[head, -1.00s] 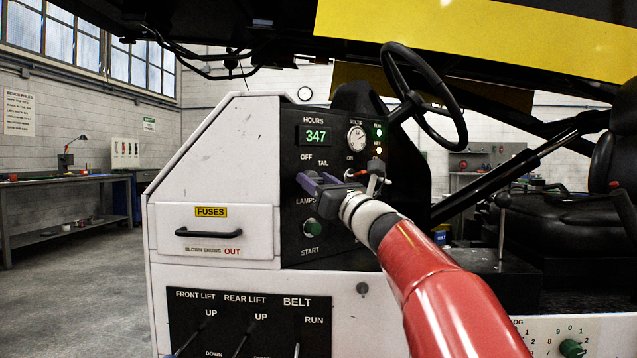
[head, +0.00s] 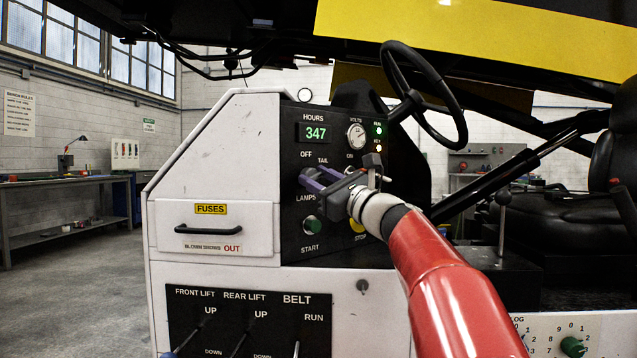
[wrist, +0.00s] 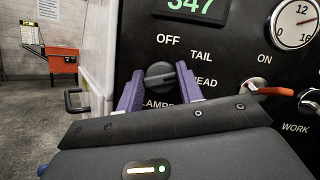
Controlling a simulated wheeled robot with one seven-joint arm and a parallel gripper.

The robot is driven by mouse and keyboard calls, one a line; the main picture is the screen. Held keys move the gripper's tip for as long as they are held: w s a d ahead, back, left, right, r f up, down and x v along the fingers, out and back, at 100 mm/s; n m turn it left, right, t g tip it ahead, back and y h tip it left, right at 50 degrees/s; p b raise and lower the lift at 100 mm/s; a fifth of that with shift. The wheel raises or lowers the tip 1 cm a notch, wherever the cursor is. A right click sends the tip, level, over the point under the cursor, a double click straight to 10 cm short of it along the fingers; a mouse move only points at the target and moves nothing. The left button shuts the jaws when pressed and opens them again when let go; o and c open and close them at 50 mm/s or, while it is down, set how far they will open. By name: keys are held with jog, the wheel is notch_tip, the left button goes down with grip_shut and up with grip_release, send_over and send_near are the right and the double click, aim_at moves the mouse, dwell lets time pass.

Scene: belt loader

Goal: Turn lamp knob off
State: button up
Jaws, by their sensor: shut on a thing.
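The lamp knob (wrist: 160,75) is a dark round knob on the black control panel (head: 290,225), with OFF, TAIL and HEAD printed around it and LAMPS below. My gripper (wrist: 159,80) has purple fingers, one on each side of the knob, and is shut on it. In the head view my gripper (head: 315,180) reaches the panel from the right, and the knob is mostly hidden by the fingers. The exact direction of the knob's pointer is hard to tell.
The steering wheel (head: 424,92) is above right, and the fuse drawer (head: 213,229) is at left.

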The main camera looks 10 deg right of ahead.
jog(key=n+g, duration=0.1)
jog(key=n, duration=0.1)
jog(key=n+g+y, duration=0.1)
jog(key=n, duration=0.2)
jog(key=shift+y+p, duration=0.3)
jog(key=n+g+p, duration=0.1)
jog(key=n+g, duration=0.1)
jog(key=n, duration=0.2)
jog(key=shift+d+r+n, duration=0.1)
jog(key=shift+n, duration=0.2)
jog(key=n+g+p, duration=0.1)
jog(key=n, duration=0.2)
jog(key=shift+n+g+p, duration=0.35)
jog(key=shift+n+g, duration=0.05)
jog(key=shift+n+g+p, duration=0.4)
jog(key=shift+n+p, duration=0.1)
jog(key=shift+n, duration=0.8)
jog(key=o, duration=1)
jog(key=shift+h, duration=0.4)
